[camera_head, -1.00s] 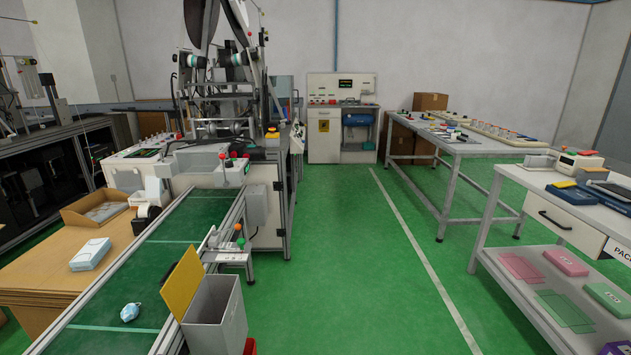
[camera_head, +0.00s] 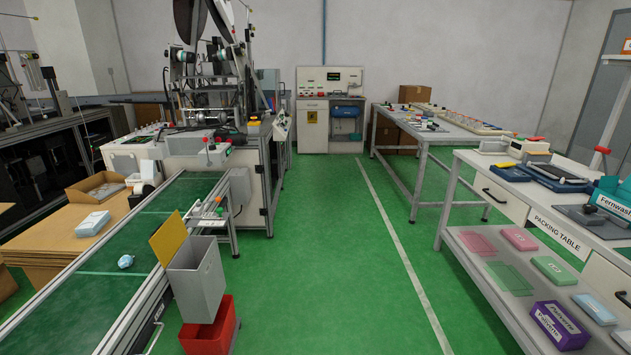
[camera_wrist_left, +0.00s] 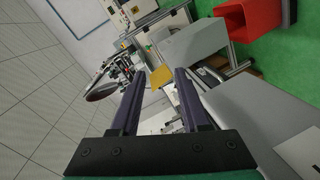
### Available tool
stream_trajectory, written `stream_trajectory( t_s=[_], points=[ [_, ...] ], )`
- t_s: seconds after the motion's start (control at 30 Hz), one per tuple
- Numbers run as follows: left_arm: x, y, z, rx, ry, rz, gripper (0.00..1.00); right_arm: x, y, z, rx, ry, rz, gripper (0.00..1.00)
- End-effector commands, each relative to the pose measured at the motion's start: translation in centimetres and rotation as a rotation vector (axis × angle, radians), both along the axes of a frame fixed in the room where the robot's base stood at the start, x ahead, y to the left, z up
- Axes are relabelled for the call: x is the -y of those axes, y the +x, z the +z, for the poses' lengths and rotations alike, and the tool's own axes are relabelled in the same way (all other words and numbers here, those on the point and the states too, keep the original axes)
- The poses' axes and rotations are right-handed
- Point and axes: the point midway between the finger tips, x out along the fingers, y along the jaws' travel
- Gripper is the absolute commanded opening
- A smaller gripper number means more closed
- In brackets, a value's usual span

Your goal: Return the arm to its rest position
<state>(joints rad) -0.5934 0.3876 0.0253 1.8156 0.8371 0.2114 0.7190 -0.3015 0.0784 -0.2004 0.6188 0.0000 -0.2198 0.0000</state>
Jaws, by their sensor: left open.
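My left gripper (camera_wrist_left: 160,98) shows in the left wrist view, its two dark fingers apart with nothing between them. Beyond the fingers in that view are the grey bin with its yellow flap (camera_wrist_left: 161,78) and the mask machine (camera_wrist_left: 128,62), seen at a steep tilt. Neither arm shows in the head view. My right gripper is not in any view.
A green conveyor (camera_head: 150,225) with a blue mask (camera_head: 125,262) runs along the left. A grey bin (camera_head: 197,283) and red crate (camera_head: 212,328) stand beside it. The packing table (camera_head: 535,205) is at the right. The green floor between is clear.

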Motion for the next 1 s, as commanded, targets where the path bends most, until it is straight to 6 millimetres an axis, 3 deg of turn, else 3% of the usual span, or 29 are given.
stream_trajectory(
  t_s=[0.17, 0.37, 0.47, 0.6, 0.7, 0.8, 1.0],
  points=[
    [0.0, -2.2, -5.4, -0.171, 0.163, -0.041, 0.46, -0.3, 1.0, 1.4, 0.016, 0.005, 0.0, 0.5],
    [1.0, -7.2, -13.4, -0.443, 0.405, -0.178, 0.46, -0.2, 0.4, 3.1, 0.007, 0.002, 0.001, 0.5],
    [2.5, -12.0, -18.3, -0.631, 0.56, -0.329, 0.46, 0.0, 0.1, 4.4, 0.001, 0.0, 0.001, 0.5],
    [5.8, -21.7, -24.2, -0.918, 0.804, -0.696, 0.46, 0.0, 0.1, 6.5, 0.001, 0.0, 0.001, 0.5],
    [7.5, -27.5, -26.1, -1.038, 0.923, -0.946, 0.46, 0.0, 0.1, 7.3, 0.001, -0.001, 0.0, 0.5],
    [8.2, -30.4, -26.8, -1.087, 0.981, -1.086, 0.46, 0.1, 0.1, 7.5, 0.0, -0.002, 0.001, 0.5],
    [8.2, -31.0, -27.1, -1.095, 0.994, -1.114, 0.46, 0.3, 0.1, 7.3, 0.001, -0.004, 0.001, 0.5]
  ],
)
